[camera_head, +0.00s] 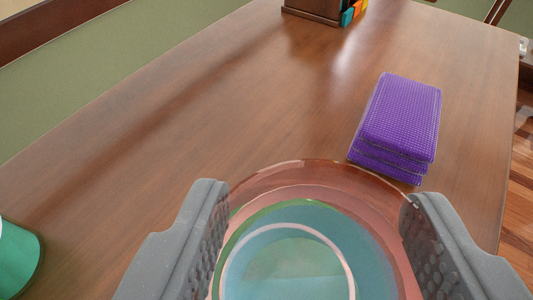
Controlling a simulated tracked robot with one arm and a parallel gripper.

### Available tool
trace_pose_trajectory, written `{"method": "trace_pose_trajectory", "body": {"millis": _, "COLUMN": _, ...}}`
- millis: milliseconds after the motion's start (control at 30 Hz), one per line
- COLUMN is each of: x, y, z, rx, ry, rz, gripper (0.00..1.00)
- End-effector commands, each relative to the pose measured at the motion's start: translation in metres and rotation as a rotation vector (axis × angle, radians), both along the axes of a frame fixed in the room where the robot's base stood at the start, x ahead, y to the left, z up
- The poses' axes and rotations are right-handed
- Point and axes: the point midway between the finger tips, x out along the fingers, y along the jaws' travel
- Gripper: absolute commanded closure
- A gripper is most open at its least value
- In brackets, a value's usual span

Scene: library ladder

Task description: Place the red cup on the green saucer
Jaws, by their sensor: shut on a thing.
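My gripper (315,225) has its two grey fingers on opposite sides of a see-through, reddish round cup (300,176) and is shut on it. The cup's wide rim shows between the fingers at the bottom of the picture, seen from above. Through the cup, a teal-green round shape with a green edge (310,208) and a pale ring shows; it looks like the green saucer. I cannot tell whether the cup touches it or hangs above it. The near part of the cup is cut off by the picture's lower edge.
A stack of purple cloths (402,115) lies on the wooden table (220,110) just beyond the cup, to the right. A green round container (15,262) stands at the lower left. A dark wooden box (312,8) with coloured items is at the back. The table's middle left is clear.

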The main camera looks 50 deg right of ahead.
Motion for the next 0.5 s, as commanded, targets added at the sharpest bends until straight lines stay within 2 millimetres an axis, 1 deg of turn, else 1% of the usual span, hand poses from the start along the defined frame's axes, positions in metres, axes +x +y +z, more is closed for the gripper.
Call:
{"method": "trace_pose_trajectory", "body": {"millis": 100, "x": 0.009, "y": -0.006, "z": -0.001, "rx": -0.002, "ry": 0.001, "rz": 0.001, "gripper": 0.72}}
{"method": "trace_pose_trajectory", "body": {"millis": 267, "x": 0.013, "y": -0.008, "z": -0.005, "rx": -0.001, "ry": 0.001, "rz": 0.002, "gripper": 0.72}}
{"method": "trace_pose_trajectory", "body": {"millis": 500, "x": 0.012, "y": -0.008, "z": -0.037, "rx": 0.001, "ry": 0.004, "rz": 0.002, "gripper": 0.72}}
